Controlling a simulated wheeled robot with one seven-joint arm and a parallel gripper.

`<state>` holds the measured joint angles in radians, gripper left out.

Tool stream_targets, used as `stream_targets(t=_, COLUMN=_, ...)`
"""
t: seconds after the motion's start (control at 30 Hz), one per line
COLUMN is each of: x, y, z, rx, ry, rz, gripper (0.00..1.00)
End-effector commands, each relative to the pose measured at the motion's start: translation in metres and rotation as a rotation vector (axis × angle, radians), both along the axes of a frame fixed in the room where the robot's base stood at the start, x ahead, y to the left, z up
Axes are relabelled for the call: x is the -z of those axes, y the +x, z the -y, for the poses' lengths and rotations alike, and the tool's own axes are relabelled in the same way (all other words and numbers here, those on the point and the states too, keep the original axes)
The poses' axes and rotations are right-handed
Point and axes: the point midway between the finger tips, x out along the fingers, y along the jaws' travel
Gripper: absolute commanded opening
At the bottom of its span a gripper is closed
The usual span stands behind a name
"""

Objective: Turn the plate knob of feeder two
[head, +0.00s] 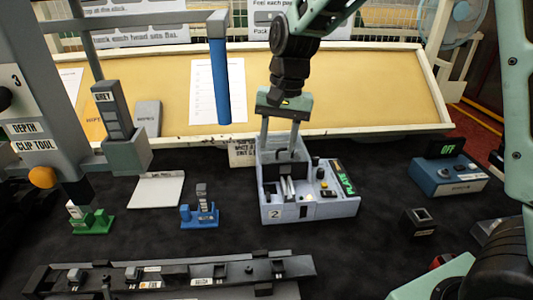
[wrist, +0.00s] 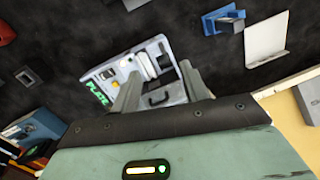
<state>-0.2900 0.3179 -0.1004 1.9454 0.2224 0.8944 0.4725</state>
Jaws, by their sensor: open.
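Feeder two (head: 285,215) is a light grey box marked 2 on the dark mat, and it also shows in the wrist view (wrist: 176,93). A green lit display reading PLATE (head: 343,178) is at its right side. A small dark knob (head: 315,161) stands on its top left of the display; I cannot tell for certain whether it is the plate knob. A yellow button (head: 323,184) is nearer the front. My gripper (head: 278,152) is open, fingers pointing down over the feeder's back left part. In the wrist view the fingers (wrist: 159,70) flank part of the feeder, with nothing held.
A blue box with an OFF display (head: 447,180) and a small dark block (head: 419,222) stand to the right. A blue clip holder (head: 199,215) and a white plate (head: 157,190) lie left. A long dark rail (head: 170,278) lies in front. A sloped board rises behind.

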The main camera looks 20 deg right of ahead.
Motion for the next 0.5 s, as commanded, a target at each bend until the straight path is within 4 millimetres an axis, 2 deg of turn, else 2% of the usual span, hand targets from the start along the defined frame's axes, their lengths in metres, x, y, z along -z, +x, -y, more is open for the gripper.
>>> stream_targets(t=0.1, x=0.000, y=-0.017, z=-0.013, rx=-0.071, ry=0.007, rz=0.006, gripper=0.45)
stream_targets(t=0.3, x=0.000, y=-0.038, z=-0.026, rx=-0.163, ry=0.013, rz=0.014, gripper=0.45)
stream_targets(t=0.5, x=0.000, y=-0.048, z=-0.032, rx=-0.204, ry=0.016, rz=0.019, gripper=0.45)
